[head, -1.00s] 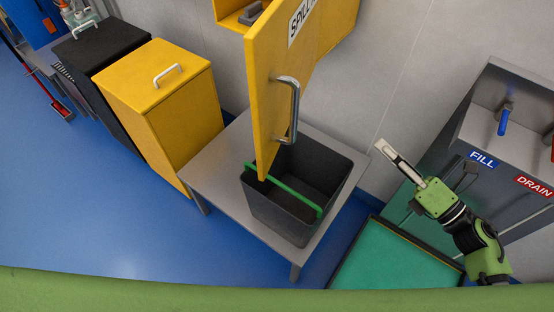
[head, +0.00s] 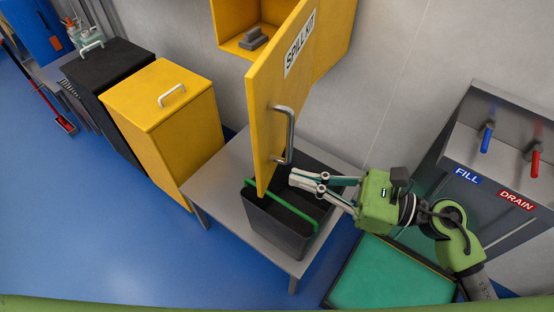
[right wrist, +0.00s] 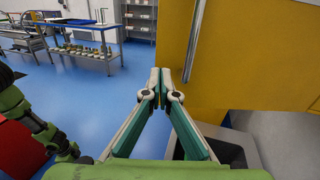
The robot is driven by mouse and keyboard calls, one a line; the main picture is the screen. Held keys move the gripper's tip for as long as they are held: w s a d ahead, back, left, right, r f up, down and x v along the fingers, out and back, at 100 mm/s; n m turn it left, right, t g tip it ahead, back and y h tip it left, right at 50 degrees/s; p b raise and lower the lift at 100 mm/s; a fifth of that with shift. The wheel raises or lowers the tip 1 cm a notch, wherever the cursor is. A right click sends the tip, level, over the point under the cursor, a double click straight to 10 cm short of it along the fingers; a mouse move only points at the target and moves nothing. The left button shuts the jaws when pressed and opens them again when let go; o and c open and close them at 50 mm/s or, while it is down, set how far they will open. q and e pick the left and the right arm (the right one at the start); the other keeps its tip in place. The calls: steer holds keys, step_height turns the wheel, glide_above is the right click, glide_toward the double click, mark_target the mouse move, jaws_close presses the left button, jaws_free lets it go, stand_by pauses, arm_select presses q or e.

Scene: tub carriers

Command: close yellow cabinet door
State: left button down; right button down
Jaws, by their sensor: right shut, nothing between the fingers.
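The yellow cabinet (head: 336,40) hangs on the wall with its door (head: 274,110) standing open, marked SPILL KIT, with a metal bar handle (head: 284,135). Inside sits a grey object (head: 254,38). In the right wrist view the door (right wrist: 262,55) fills the upper right, with its handle (right wrist: 197,40) beyond the fingers. My right gripper (head: 292,178) is shut and empty, just right of the door's lower edge and below the handle; I cannot tell whether it touches the door. My left gripper is not in view.
A dark tub (head: 274,228) with a green handle stands on a grey table (head: 220,180) below the door. Yellow (head: 180,120) and black (head: 105,65) bins stand left. A FILL/DRAIN sink unit (head: 470,140) and a green-topped surface (head: 385,275) are right.

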mark_target(262, 167)
steer(key=p+x, duration=0.2)
steer(key=x, duration=0.3)
steer(key=shift+r, duration=0.1)
steer(key=shift+w+a, duration=0.1)
steer(key=shift+a, duration=0.05)
